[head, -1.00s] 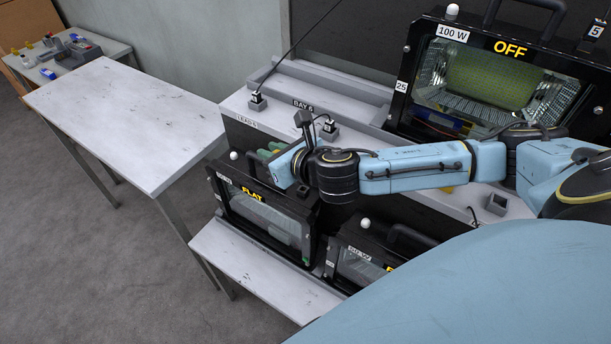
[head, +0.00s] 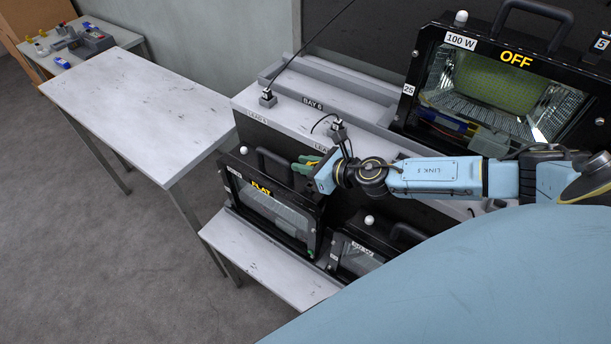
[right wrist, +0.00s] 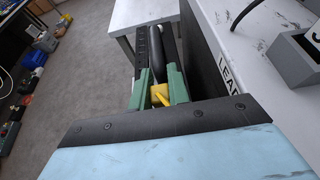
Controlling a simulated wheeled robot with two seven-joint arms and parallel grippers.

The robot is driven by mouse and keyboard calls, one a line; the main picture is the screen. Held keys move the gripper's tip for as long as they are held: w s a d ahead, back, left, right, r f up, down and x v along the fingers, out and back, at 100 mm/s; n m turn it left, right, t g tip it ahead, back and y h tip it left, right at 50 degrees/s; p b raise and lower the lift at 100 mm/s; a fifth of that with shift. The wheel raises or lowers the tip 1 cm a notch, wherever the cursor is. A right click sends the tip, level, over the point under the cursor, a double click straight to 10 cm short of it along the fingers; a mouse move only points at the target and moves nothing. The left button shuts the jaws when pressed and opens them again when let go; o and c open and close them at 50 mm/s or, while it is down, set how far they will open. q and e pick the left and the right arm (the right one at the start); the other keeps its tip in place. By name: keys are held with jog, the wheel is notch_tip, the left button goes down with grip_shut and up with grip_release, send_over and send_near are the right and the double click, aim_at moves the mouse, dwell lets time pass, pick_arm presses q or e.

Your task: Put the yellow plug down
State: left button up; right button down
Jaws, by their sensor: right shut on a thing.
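The yellow plug (right wrist: 160,95) shows in the right wrist view between the green fingers of my right gripper (right wrist: 158,84), which is shut on it. In the head view my right gripper (head: 307,163) is beside the black handle of the floodlight labelled FLAT (head: 262,205), at the front edge of the grey bench (head: 262,119). My left gripper is not in view.
A bare white table (head: 135,95) stands to the left. A second floodlight (head: 362,254) sits beside the FLAT one on a low shelf (head: 262,262). A large floodlight marked OFF (head: 500,85) stands on the bench. Small items lie on a far table.

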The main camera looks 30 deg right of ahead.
jog(key=shift+f+b, duration=0.85)
jog(key=shift+f, duration=0.85)
jog(key=shift+f, duration=0.1)
jog(key=c, duration=1.3)
grip_release()
jog(key=shift+c, duration=0.2)
jog(key=b+v, duration=0.2)
jog(key=v, duration=1)
